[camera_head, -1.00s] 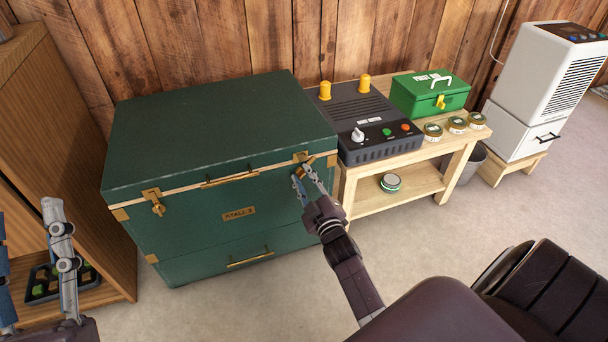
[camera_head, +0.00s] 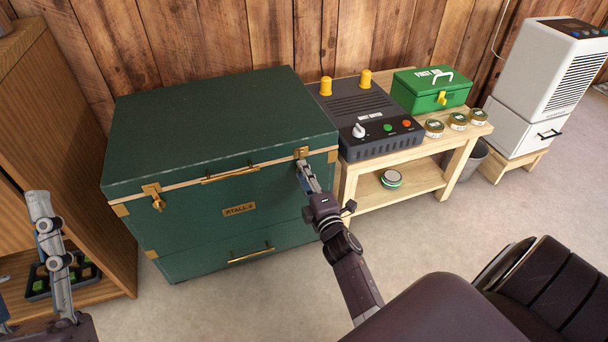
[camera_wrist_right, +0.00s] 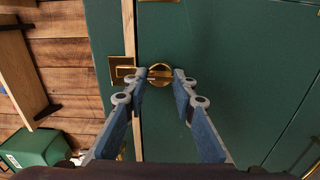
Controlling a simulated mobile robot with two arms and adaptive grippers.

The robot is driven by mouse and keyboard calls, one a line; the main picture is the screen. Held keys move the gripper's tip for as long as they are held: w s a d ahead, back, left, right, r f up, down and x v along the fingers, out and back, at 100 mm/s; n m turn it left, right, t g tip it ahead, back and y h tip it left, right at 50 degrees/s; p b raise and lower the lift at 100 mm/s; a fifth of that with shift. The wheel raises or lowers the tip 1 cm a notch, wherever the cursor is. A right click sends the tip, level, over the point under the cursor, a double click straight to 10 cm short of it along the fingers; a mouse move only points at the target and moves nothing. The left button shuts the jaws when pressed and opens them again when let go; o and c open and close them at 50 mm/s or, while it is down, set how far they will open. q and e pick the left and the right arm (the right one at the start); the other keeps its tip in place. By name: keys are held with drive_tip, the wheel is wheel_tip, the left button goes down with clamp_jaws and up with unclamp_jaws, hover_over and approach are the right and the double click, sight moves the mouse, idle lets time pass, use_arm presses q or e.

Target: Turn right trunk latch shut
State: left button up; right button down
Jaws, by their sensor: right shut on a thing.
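The dark green trunk (camera_head: 215,135) stands against the wood wall with its lid down. Its right latch (camera_head: 300,154) is brass, near the front right corner; my fingers partly hide it. In the right wrist view the latch knob (camera_wrist_right: 160,75) sits between my fingertips, beside a brass plate on the lid side. My right gripper (camera_head: 302,166) is shut on this knob; the wrist view also shows its fingers (camera_wrist_right: 163,78). The left latch (camera_head: 155,196) is brass and hangs at the front left. My left gripper (camera_head: 38,205) is at the left edge, empty, fingers apart, partly cut off.
A wooden bench (camera_head: 410,182) right of the trunk holds a dark control box (camera_head: 375,130), a green first aid box (camera_head: 432,92) and several tins. A wooden cabinet (camera_head: 70,150) stands close on the left. The floor in front of the trunk is clear.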

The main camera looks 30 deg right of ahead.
idle(0.5)
drive_tip(key=c, duration=1.6)
unclamp_jaws()
drive_tip(key=v, duration=0.7)
drive_tip(key=shift+s, duration=0.25)
drive_tip(key=shift+a, duration=0.1)
